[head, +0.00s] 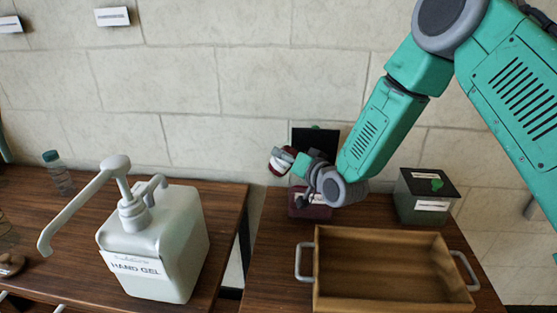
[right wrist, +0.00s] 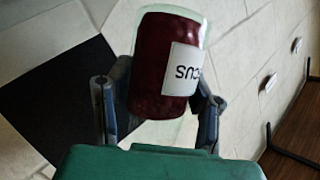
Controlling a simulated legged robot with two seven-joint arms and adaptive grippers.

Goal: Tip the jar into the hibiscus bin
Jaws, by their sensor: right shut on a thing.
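My right gripper (head: 292,166) is shut on a glass jar (head: 279,161) of dark red contents. In the right wrist view the jar (right wrist: 166,65) sits between the two fingers, and its white label ends in "CUS", shown upside down. The jar looks tilted, and its contents show inside it. A dark red bin (head: 318,212) stands on the right-hand table, below and slightly right of the jar, partly hidden by my right arm. A black panel (head: 304,137) stands upright behind it and looks like its raised lid. My left gripper is not in view.
A wooden tray (head: 385,233) with metal handles stands in front of the bin. A dark green bin (head: 408,206) with a shut black lid is to the right. A white hand gel pump (head: 155,245) and a capped bottle (head: 60,180) stand on the left table, across a gap.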

